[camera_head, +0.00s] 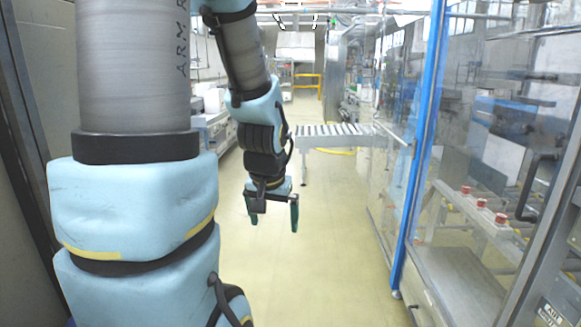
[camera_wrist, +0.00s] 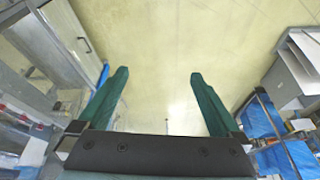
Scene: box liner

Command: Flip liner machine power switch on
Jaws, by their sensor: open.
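My gripper (camera_head: 272,212) hangs over the open floor of the aisle, with its two dark green fingers apart and nothing between them. In the wrist view the gripper (camera_wrist: 158,85) also shows open, with pale floor beyond the fingers. A machine with clear panels and a blue frame post (camera_head: 416,150) stands on the right in the head view. Behind its panels are several red buttons (camera_head: 481,203) on grey boxes. I cannot make out the power switch in either view. My gripper is well apart from the machine.
A roller conveyor (camera_head: 335,131) crosses the aisle ahead. A dark door handle (camera_head: 538,187) is on the near right panel. A yellow rail (camera_head: 308,80) stands far back. The yellowish floor (camera_head: 330,260) between my arm and the machine is clear.

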